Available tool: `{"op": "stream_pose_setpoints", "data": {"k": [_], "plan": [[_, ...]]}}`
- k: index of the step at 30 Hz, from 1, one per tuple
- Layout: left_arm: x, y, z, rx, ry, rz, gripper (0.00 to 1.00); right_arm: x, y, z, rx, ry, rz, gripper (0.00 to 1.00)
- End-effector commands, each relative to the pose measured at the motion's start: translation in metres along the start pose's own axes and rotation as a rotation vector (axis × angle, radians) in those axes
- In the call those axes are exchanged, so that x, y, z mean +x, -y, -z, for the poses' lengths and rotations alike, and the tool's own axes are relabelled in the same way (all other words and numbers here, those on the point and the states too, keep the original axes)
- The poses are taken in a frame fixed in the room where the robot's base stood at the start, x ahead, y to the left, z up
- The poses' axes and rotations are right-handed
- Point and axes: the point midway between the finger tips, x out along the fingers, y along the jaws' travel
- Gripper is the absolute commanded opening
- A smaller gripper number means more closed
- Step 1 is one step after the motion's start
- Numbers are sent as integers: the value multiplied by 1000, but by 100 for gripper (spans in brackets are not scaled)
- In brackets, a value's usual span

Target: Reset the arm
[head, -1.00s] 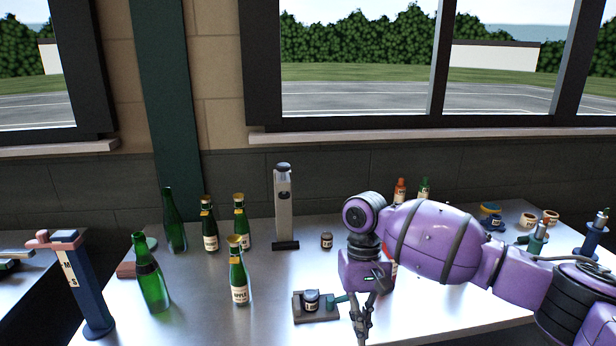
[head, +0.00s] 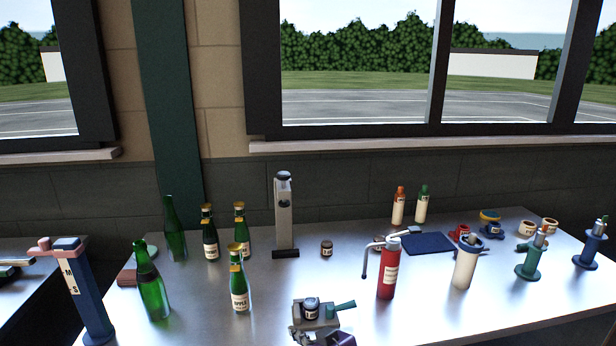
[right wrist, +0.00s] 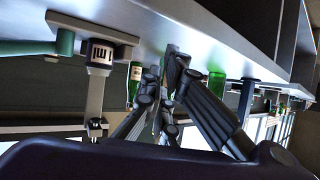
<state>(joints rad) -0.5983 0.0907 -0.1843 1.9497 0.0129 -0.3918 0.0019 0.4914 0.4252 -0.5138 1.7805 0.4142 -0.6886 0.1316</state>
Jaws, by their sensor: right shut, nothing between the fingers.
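My right gripper (head: 303,337) is at the bottom edge of the head view, just in front of the small grey stand, with a bit of its purple wrist beside it. In the right wrist view its dark fingers (right wrist: 165,95) are together with nothing between them. The rest of my right arm is out of the head view. The grey stand (head: 326,323) holds a small dark labelled jar (head: 311,309) and has a green handle (head: 341,306). My left gripper is not in view.
Green bottles, some gold-topped like the front one (head: 239,287), stand left. A grey upright device (head: 284,215) stands behind. A red bottle (head: 388,272), a cream canister (head: 465,264) and a blue mat (head: 428,243) are right. The front right of the table is clear.

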Motion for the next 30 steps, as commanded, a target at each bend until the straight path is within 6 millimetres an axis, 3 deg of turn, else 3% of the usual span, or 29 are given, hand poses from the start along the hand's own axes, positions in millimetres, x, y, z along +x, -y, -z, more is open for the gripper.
{"op": "stream_pose_setpoints", "data": {"k": [1,8,13,18,21,25,30], "plan": [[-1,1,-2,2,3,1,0,-10,0,-21,16,-23,-28,0],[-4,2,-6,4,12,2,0,-70,-16,-113,54,-67,-204,0],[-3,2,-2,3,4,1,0,-136,-21,-206,116,6,-352,0],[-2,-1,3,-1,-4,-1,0,-207,-5,-303,227,154,-456,0],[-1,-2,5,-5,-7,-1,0,-238,11,-345,286,226,-485,0],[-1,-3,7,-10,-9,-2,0,-262,30,-376,327,286,-495,0],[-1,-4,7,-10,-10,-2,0,-272,37,-387,338,310,-497,0]]}}
